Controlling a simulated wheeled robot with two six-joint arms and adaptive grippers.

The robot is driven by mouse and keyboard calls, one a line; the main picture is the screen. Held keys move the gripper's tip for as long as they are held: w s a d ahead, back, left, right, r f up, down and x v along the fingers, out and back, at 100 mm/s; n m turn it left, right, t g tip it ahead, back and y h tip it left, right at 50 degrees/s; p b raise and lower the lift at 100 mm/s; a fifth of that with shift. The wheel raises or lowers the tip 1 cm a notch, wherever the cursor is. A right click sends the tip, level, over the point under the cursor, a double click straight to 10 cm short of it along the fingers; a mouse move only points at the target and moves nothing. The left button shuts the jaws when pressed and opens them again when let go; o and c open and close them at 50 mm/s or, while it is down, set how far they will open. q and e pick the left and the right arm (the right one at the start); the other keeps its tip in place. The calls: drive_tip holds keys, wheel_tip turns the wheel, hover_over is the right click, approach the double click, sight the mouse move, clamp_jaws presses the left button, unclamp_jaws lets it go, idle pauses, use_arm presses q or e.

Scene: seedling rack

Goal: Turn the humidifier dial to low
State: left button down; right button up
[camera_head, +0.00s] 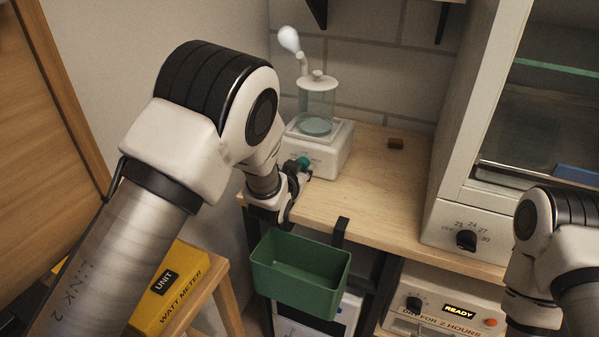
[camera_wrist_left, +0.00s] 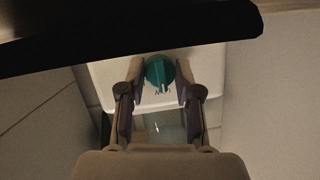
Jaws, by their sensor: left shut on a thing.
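The humidifier (camera_head: 319,146) stands on the wooden shelf, with a clear tank on top and a white nozzle with mist at its tip. Its teal dial (camera_head: 303,163) is on the front face. My left gripper (camera_head: 301,172) is at the dial. In the left wrist view the dial (camera_wrist_left: 160,71) sits between the two fingers of my left gripper (camera_wrist_left: 160,80), which is shut on it. A pale pointer mark shows on the dial, toward the bottom of that view. The printed labels beside it are too small to read. My right gripper is out of view; only part of that arm shows.
A green bin (camera_head: 300,274) hangs at the shelf's front edge below my left gripper. A small brown block (camera_head: 396,143) lies on the shelf (camera_head: 375,190). A white cabinet with a black dial (camera_head: 466,240) stands at the right. A yellow watt meter box (camera_head: 168,290) is at lower left.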

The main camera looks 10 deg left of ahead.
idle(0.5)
use_arm(q)
drive_tip(key=c, duration=0.8)
unclamp_jaws()
wheel_tip(320, 180, up, 10)
